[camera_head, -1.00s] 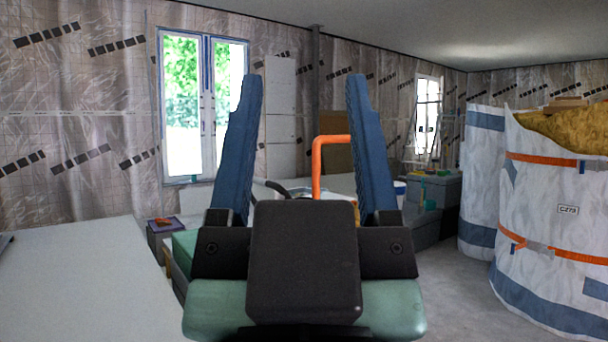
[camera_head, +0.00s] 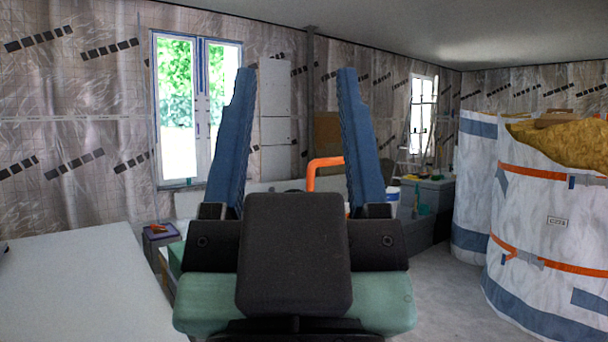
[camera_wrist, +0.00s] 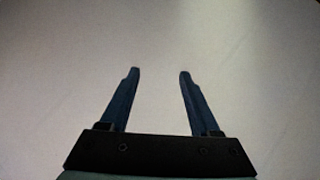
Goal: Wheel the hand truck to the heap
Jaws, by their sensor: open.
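An orange bent tube (camera_head: 312,172), which looks like the handle of the hand truck, shows between my fingers in the head view. The rest of it is hidden behind my gripper. My gripper (camera_head: 293,72) points away from the camera with its blue fingers wide apart and nothing between them. The tube appears beyond the fingers, and I cannot tell how far. In the wrist view my gripper (camera_wrist: 159,72) is open over a plain pale surface (camera_wrist: 160,35). I cannot make out a separate heap; large white bags (camera_head: 545,235), one topped with yellow-brown material (camera_head: 565,142), stand at the right.
A pale flat surface (camera_head: 75,285) fills the lower left. A small dark box (camera_head: 160,235) with an orange item on it stands beyond. Grey boxes (camera_head: 430,205) stand by the back wall. Bare grey floor (camera_head: 445,290) shows between my gripper and the bags.

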